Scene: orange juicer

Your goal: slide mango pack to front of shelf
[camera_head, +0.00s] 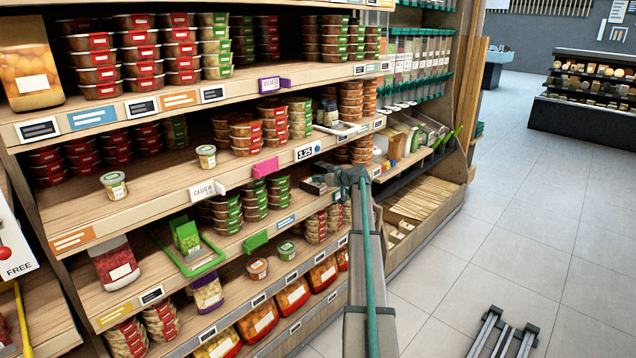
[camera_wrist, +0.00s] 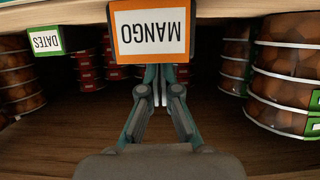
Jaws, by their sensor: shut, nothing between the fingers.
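An orange-framed sign reading MANGO (camera_wrist: 151,29) appears upside down at the shelf edge in the wrist view. My gripper (camera_wrist: 160,88) is shut and empty, reaching into the shelf bay, with its fingertips partly hidden behind the sign. In the camera_head view my gripper (camera_head: 320,186) is at the shelf opening, left of the wrist end of my arm. Red-labelled round packs (camera_wrist: 92,78) are stacked deep in the bay beyond the fingers. I cannot tell which pack is the mango one. No pack visibly touches the fingers.
Stacked brown-filled tubs (camera_wrist: 285,70) stand close at the right in the wrist view. A DATES sign (camera_wrist: 46,41) and more stacked tubs (camera_wrist: 18,78) are at the left. The dark board between the stacks is clear. The aisle floor (camera_head: 480,250) is open.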

